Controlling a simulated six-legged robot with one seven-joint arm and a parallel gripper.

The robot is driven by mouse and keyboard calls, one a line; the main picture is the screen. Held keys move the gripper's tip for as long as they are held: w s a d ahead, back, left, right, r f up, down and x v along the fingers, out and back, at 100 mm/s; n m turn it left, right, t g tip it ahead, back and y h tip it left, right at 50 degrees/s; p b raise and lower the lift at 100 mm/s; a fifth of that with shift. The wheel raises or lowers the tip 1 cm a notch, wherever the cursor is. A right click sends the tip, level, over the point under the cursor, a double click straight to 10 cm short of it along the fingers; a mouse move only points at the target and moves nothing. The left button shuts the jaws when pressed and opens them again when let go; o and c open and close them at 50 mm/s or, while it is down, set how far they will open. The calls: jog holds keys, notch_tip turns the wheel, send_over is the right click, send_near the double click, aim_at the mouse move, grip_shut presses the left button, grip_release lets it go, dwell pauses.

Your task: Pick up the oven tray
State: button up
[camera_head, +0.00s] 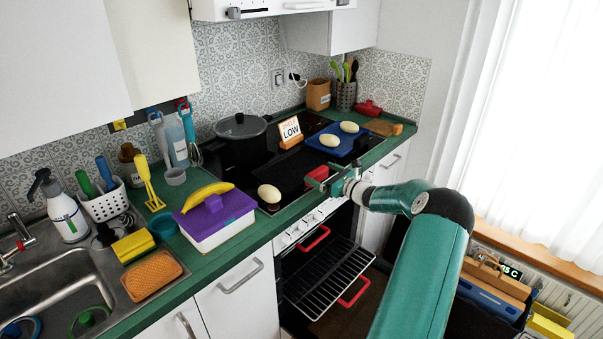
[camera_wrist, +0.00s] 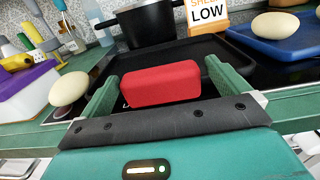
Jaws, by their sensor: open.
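A black, shallow oven tray (camera_head: 285,172) lies on the dark hob, its raised rim also visible in the wrist view (camera_wrist: 262,88). A red block-shaped grip (camera_wrist: 160,84) sits at its near side; whether it is fixed to the tray cannot be made out. My gripper (camera_head: 320,180) is at the tray's right front end in the head view. In the wrist view its two green fingers stand open on either side of the red grip, with small gaps visible. The fingers and wrist hide part of the tray's near edge.
A black pot (camera_head: 240,138) and a "LOW" sign (camera_head: 290,131) stand behind the tray. A blue board (camera_head: 338,139) holds pale egg-like objects; another (camera_head: 269,193) lies left. A purple-lidded box (camera_head: 214,221) sits on the counter. The oven below is open, its rack (camera_head: 328,275) pulled out.

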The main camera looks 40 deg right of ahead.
aim_at(314, 170)
jog(key=shift+w+a+r, duration=0.1)
jog(key=shift+w+a, duration=0.1)
jog(key=shift+w, duration=1.15)
jog(key=shift+w+a, duration=0.2)
jog(key=shift+w, duration=1.15)
jog(key=c, duration=0.9)
